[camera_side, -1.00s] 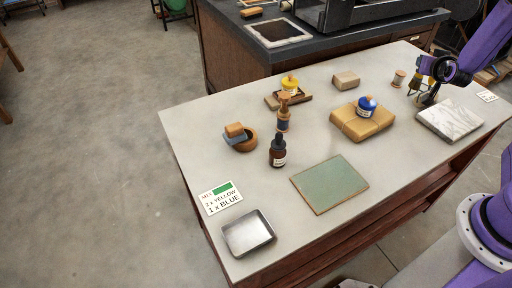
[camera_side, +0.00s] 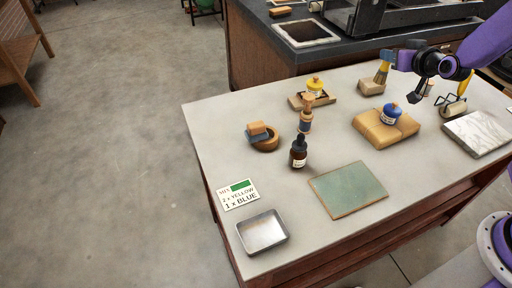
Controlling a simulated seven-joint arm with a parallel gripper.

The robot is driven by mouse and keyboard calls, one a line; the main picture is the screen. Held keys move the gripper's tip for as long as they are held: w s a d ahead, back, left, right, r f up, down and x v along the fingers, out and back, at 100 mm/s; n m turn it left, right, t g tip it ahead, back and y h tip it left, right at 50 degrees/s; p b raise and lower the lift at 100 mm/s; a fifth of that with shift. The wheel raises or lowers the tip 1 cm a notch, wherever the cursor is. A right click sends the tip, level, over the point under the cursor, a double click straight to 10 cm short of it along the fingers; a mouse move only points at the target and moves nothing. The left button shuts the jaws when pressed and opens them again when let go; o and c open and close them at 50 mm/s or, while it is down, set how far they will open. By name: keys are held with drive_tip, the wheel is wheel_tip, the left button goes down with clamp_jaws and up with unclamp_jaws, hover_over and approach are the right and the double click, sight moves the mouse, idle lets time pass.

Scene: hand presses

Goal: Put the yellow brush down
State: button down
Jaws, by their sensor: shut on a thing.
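The yellow brush (camera_side: 383,69) is in my gripper (camera_side: 393,61) at the upper right of the side view. The brush is roughly upright, slightly tilted, with its yellow part above and brownish bristles at the lower end. My gripper is shut on it from the right, near its upper part. The bristle end shows just above the small tan block (camera_side: 370,88) near the table's far edge. I cannot tell whether it touches anything.
A blue-lidded jar (camera_side: 390,114) stands on a brown wrapped parcel (camera_side: 384,133). A roller (camera_side: 451,106) and a marble slab (camera_side: 481,133) lie to the right. A yellow-lidded jar (camera_side: 315,87) stands left. The grey tabletop (camera_side: 222,151) has bare room at the left.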

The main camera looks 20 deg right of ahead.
drive_tip(key=s+a+n+g+y, duration=0.15)
drive_tip(key=a+n+y, duration=0.25)
drive_tip(key=a, duration=0.9)
drive_tip(key=s+a+n+g+y, duration=0.1)
drive_tip(key=s+a+n+y, duration=0.25)
drive_tip(key=a, duration=0.85)
drive_tip(key=s+a+n+g+y, duration=0.15)
drive_tip(key=a+n+y, duration=0.3)
drive_tip(key=a, duration=0.85)
drive_tip(key=w+a+f, duration=0.4)
drive_tip(key=w+f, duration=0.1)
drive_tip(key=f, duration=0.4)
drive_tip(key=w+a+f, duration=0.3)
drive_tip(key=w+f, duration=0.2)
drive_tip(key=f, duration=0.4)
drive_tip(key=shift+w+a+m, duration=0.35)
drive_tip(key=shift+a+m, duration=0.05)
drive_tip(key=shift+f, duration=0.2)
